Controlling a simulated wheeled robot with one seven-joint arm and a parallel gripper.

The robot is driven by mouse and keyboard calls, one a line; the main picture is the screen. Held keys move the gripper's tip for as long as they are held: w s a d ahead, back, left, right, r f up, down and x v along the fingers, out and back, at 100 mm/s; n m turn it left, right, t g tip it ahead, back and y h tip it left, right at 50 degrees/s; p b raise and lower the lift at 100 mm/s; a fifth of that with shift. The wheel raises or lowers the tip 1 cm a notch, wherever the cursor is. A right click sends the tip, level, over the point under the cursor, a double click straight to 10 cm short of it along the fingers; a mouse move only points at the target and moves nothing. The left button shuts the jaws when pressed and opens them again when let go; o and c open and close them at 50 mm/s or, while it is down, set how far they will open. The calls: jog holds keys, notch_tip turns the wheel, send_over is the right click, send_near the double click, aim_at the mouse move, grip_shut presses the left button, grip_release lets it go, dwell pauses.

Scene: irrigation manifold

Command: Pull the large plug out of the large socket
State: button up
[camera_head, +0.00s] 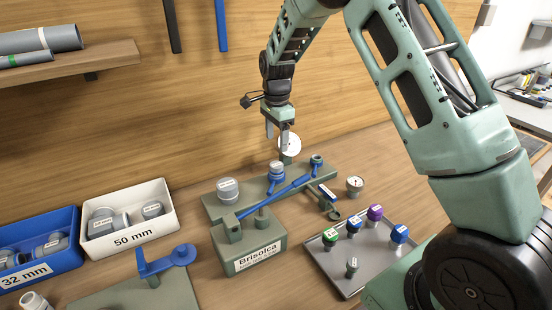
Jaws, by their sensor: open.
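A green manifold block (213,207) lies on the wooden bench. A wide grey plug (228,190) with a pale labelled top sits upright at its left end, and its socket is hidden beneath it. A narrower grey-topped plug (276,170) sits upright in a blue collar near the middle. The labels are too small to read, so I cannot tell for sure which is the large plug; the left one looks wider. My gripper (277,142) points down above the middle plug, with its fingers apart and empty. It appears clear of both plugs.
A round gauge (290,144) stands just behind my gripper. A blue lever (275,198) crosses the Brisolca block (248,247). A grey tray (340,279) with several coloured caps is at right. A white 50 mm bin (132,236) and a blue 32 mm bin (40,276) are at left.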

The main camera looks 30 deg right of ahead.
aim_at(277, 165)
notch_tip(277, 165, down, 9)
jog(key=shift+f+p, duration=0.2)
jog(key=shift+p, duration=0.75)
jog(key=c, duration=1.2)
jog(key=shift+r, duration=0.1)
jog(key=shift+r, duration=0.25)
jog(key=shift+r+p, duration=0.7)
jog(key=shift+r, duration=0.1)
jog(key=shift+r+p, duration=0.55)
jog(key=shift+r, duration=0.2)
jog(key=shift+r+p, duration=0.35)
jog(key=shift+r, duration=0.1)
